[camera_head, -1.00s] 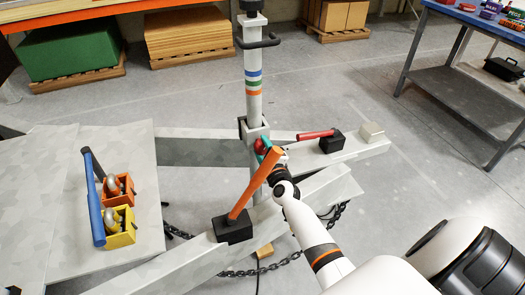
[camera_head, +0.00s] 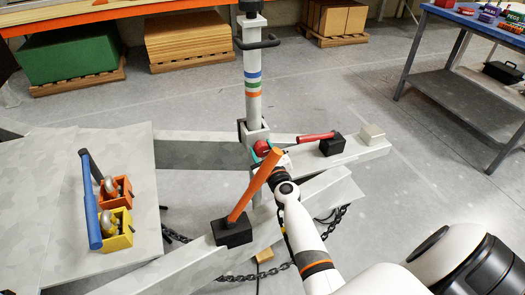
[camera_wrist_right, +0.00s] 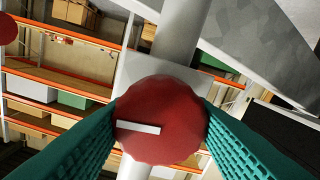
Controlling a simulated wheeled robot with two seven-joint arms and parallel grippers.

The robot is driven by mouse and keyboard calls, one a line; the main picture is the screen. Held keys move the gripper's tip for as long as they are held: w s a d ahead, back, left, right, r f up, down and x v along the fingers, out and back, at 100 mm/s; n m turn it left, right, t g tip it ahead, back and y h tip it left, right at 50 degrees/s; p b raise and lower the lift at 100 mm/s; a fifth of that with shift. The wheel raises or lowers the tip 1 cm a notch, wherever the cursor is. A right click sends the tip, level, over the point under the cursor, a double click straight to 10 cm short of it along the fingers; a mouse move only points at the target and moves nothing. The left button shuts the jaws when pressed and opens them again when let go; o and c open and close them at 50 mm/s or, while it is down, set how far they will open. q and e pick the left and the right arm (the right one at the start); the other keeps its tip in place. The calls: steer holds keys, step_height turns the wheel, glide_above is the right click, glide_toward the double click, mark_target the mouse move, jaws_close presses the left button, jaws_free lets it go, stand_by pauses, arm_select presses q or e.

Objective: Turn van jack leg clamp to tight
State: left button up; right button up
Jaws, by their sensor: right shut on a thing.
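The jack leg (camera_head: 253,105) is an upright pale post with blue, green and orange bands and a dark crank handle (camera_head: 257,43) near its top. Its clamp knob (camera_head: 262,147) is red and sits at the bracket low on the post. My right gripper (camera_head: 268,153) is at the knob, partly hidden behind an orange lever in the head view. In the right wrist view, its green ribbed fingers are shut on both sides of the round red knob (camera_wrist_right: 165,105). A white bar mark on the knob lies nearly level, tilting slightly down to the right. My left gripper is not in view.
The orange lever (camera_head: 255,184) on a black block stands close to my right wrist. A red lever (camera_head: 316,137) lies to the right. A chain (camera_head: 283,268) hangs below the frame beams. Padlock-like shackles in boxes (camera_head: 118,222) sit at left.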

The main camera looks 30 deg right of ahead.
steer(key=shift+f+m, duration=0.1)
steer(key=shift+m, duration=0.6)
steer(key=o, duration=1)
steer(key=shift+s, duration=0.1)
steer(key=v, duration=1.2)
